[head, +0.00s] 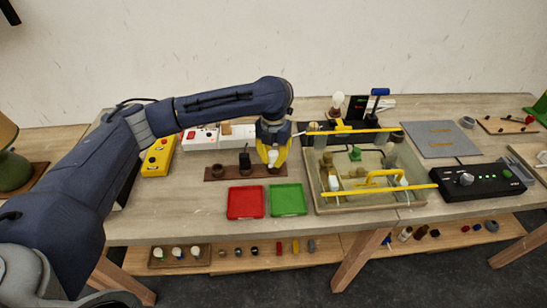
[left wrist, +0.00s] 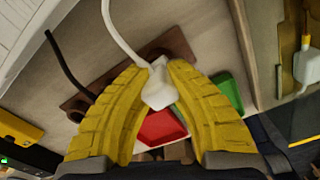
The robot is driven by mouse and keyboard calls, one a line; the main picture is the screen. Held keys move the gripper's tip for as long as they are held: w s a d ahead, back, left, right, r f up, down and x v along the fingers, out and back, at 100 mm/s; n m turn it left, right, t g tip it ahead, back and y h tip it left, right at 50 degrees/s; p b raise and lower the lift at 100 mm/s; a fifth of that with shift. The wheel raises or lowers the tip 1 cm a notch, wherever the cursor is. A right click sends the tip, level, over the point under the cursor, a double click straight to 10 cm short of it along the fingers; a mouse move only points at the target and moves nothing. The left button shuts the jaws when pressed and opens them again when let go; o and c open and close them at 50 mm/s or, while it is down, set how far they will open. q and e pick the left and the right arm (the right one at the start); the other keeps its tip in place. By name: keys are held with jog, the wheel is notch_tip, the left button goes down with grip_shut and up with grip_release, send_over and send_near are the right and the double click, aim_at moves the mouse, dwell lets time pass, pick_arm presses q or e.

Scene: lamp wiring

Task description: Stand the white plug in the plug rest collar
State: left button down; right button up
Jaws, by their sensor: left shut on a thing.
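My left gripper (head: 271,158) is shut on the white plug (head: 273,157), over the right part of the brown plug rest (head: 216,173). In the left wrist view the white plug (left wrist: 158,92) sits between the yellow fingertips (left wrist: 155,75), with its white cord running up and left. The brown rest (left wrist: 178,44) shows behind it; the fingers and plug hide part of it. I cannot tell whether the plug touches the collar. A black plug (head: 244,161) stands on the rest, left of the white one. My right gripper is not in view.
A red tray (head: 245,202) and a green tray (head: 288,199) lie in front of the rest. A yellow box (head: 159,156) and a white power strip (head: 201,139) are behind and left. A large tray with yellow bars (head: 318,207) stands to the right.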

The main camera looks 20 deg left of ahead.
pick_arm(q)
jog(key=shift+f, duration=0.2)
dwell(0.6)
jog(key=c, duration=1.3)
grip_release()
